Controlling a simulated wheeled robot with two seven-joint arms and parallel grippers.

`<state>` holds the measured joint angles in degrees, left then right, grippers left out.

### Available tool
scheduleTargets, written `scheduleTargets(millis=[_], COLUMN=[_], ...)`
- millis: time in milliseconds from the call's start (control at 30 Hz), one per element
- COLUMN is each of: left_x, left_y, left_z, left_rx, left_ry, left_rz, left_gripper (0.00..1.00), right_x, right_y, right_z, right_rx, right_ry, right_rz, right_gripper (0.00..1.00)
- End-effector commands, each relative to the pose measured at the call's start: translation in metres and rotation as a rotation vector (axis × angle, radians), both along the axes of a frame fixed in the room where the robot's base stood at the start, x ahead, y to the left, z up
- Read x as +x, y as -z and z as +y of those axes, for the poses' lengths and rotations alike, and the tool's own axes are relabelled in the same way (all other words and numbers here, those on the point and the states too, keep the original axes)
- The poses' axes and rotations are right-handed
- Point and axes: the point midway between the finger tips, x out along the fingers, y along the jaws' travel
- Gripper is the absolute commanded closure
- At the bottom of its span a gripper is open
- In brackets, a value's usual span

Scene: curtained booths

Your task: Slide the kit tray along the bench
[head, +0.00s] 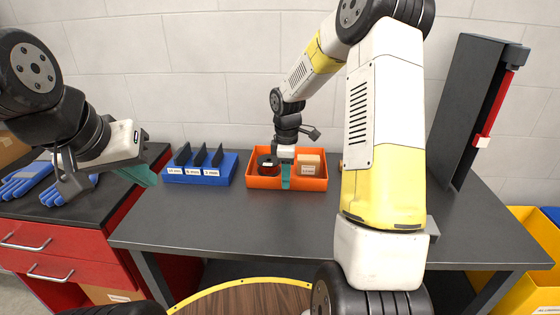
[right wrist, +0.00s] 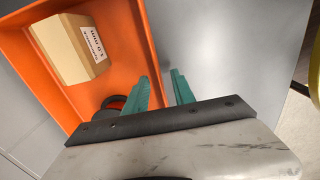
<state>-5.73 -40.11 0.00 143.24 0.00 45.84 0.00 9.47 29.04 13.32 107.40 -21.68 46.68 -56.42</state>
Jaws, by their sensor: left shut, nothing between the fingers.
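The orange kit tray (head: 262,183) stands on the dark bench (head: 230,225) near its back, holding a black roll (head: 267,163) and a small cardboard box (head: 308,164). My right gripper (head: 286,178) is at the tray's front wall. In the right wrist view its teal fingers (right wrist: 161,85) stand apart, one inside the tray (right wrist: 137,38) and one outside, with the wall between them. A gap shows beside the wall. The box (right wrist: 72,47) and part of the roll (right wrist: 115,103) show there too. My left gripper (head: 148,178) is shut and empty, raised near the bench's left end.
A blue holder (head: 203,180) with black dividers and white labels stands left of the tray. A red-and-black upright stand (head: 470,110) is at the bench's right. Blue gloves (head: 35,182) lie on the red cabinet's top. The bench front is clear.

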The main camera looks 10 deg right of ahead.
Motion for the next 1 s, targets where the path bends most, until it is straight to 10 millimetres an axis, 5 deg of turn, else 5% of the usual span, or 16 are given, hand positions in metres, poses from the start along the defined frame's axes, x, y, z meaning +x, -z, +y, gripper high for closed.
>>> scheduleTargets(millis=[100, 267, 567, 1000], left_x=[0.0, 0.0, 0.0, 0.0], left_y=[0.0, 0.0, 0.0, 0.0], left_z=[0.0, 0.0, 0.0, 0.0], left_rx=[0.0, 0.0, 0.0, 0.0], left_ry=[0.0, 0.0, 0.0, 0.0], left_rz=[0.0, 0.0, 0.0, 0.0], left_gripper=[1.0, 1.0, 1.0, 1.0], right_x=[0.0, 0.0, 0.0, -0.026], right_y=[0.0, 0.0, -0.002, -0.002], right_z=[0.0, 0.0, 0.001, 0.008], right_rx=[0.0, 0.0, 0.001, 0.0], right_ry=[0.0, 0.0, 0.0, -0.001], right_rz=[0.0, 0.0, -0.005, -0.003], right_gripper=[0.71, 1.0, 1.0, 1.0])
